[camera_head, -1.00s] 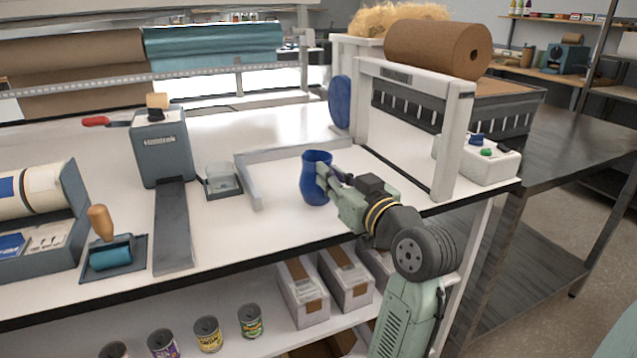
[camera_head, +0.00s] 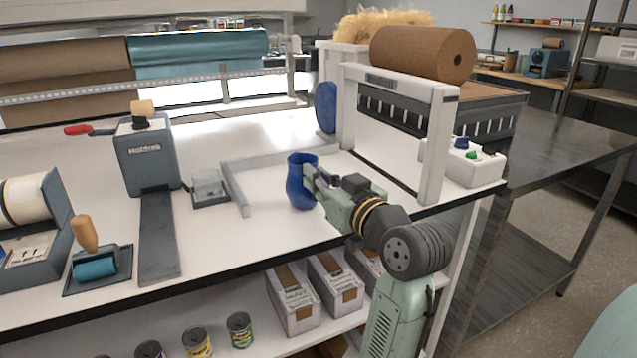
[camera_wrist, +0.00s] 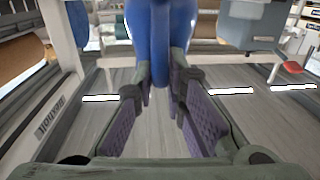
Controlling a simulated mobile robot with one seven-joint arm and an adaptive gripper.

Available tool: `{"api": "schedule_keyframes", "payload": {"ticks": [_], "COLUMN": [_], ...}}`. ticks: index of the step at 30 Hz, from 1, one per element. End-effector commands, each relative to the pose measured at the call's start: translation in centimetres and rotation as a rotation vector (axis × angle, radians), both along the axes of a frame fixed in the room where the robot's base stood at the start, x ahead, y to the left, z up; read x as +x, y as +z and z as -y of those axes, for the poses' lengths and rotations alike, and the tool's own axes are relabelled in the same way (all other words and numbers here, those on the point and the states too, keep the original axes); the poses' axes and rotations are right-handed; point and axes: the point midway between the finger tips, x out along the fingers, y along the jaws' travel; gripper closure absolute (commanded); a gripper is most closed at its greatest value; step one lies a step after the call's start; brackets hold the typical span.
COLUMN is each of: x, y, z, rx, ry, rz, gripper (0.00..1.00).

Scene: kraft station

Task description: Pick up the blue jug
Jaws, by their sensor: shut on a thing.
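The blue jug (camera_head: 297,187) is upright over the white packing table (camera_head: 255,232), right of a low grey angled rail. My gripper (camera_head: 313,181) reaches it from the right and is shut on it. In the wrist view, the jug (camera_wrist: 161,30) fills the top middle, and its handle hangs between the two purple-padded fingers of my gripper (camera_wrist: 166,82). The far side of the jug is hidden there. I cannot tell whether its base touches the table.
The grey rail (camera_head: 232,185) is close left of the jug. A white frame (camera_head: 432,150) stands behind and right of it, with a button box (camera_head: 474,168) beyond. A tape dispenser (camera_head: 147,160) and a small clear-topped block (camera_head: 209,188) are left. Table in front of the jug is clear.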

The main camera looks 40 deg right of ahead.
Motion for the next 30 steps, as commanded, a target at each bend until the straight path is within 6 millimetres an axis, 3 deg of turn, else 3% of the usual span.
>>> {"api": "schedule_keyframes", "payload": {"ticks": [9, 30], "x": [0.0, -8.7], "y": [2.9, 3.6], "z": [0.0, -3.7], "rx": [-0.005, -0.005], "ry": [-0.001, -0.003], "rz": [0.006, 0.006], "gripper": [1.0, 1.0]}}
